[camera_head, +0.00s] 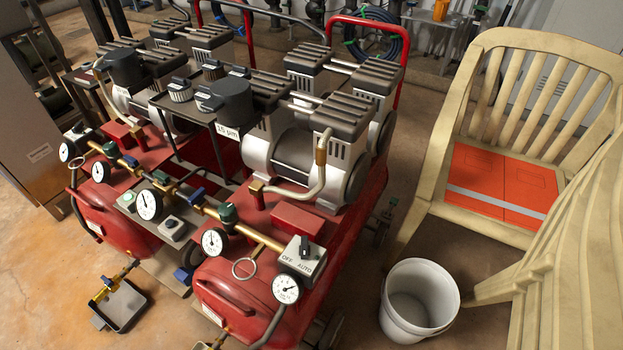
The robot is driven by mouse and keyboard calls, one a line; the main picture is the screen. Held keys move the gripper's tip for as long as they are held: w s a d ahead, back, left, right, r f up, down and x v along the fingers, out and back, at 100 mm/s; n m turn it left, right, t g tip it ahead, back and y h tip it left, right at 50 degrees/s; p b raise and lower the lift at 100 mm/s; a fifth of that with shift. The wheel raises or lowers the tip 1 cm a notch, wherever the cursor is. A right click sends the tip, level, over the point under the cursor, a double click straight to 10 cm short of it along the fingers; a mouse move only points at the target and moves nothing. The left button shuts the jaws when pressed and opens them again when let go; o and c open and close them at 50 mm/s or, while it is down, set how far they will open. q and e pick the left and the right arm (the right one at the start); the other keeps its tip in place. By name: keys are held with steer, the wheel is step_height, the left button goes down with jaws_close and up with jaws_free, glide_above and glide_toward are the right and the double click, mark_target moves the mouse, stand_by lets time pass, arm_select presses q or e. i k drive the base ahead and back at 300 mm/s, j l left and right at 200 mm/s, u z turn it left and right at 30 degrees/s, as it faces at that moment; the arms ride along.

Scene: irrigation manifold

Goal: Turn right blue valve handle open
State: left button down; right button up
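The right blue valve handle (196,194) sits on the brass pipe between the two red compressor tanks, just left of a green fitting (228,212). A second, smaller blue handle (130,160) is on the same pipe line further left. The handles are small here, and I cannot tell whether either valve is open or shut. Neither of my grippers is in view.
Pressure gauges (149,205) and a switch box (303,256) crowd the pipe. Red tanks (240,300) stand below. A white bucket (418,300) and a cream chair (440,190) are at the right. A drip tray (126,303) lies on the floor at front left.

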mark_target(197, 199)
steer(key=j+u, duration=0.2)
steer(key=j, duration=0.4)
steer(key=i+j+u, duration=0.2)
steer(key=j, duration=0.4)
steer(key=j+u, duration=0.2)
steer(key=j, duration=0.4)
